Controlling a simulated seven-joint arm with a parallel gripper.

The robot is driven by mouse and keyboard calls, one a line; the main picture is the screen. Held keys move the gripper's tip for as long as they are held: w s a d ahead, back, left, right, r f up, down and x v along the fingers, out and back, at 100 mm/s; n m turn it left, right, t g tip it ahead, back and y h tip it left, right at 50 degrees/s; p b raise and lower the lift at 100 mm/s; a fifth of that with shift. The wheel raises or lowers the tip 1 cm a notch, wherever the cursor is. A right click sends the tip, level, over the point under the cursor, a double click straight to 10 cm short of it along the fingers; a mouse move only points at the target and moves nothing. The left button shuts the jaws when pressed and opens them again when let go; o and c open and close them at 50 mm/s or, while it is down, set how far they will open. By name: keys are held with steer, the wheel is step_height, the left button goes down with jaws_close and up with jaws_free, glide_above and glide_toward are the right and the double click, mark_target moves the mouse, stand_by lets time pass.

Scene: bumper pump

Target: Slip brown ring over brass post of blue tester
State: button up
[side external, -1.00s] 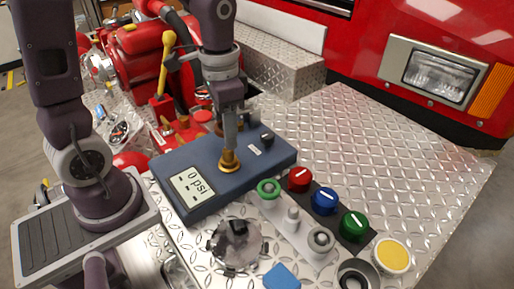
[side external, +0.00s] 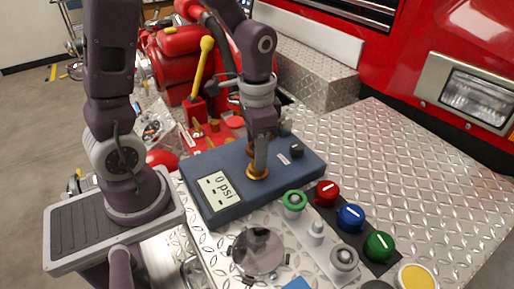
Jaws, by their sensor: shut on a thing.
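The blue tester (side external: 228,170) lies flat on the diamond-plate deck, its screen reading "0 psi". My gripper (side external: 260,166) points down over the middle of the tester, with its fingertips close to the top face. It is shut on the brown ring (side external: 257,174), a small brown-gold rim showing at the fingertips. The brass post is at this same spot and is mostly hidden by the fingers and ring. I cannot tell whether the ring is around the post or resting on it.
A black knob (side external: 297,150) stands on the tester right of my gripper. In front are a green ring on a grey panel (side external: 294,203) and red, blue and green knobs (side external: 350,217). A round metal cap (side external: 258,250) lies nearer. Bare deck (side external: 410,170) stretches right.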

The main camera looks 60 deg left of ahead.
steer(key=shift+f, duration=0.15)
steer(key=shift+f, duration=0.35)
stand_by(0.6)
steer(key=shift+f, duration=0.8)
steer(key=shift+f, duration=0.55)
steer(key=shift+s+f, duration=0.15)
steer(key=shift+f, duration=0.2)
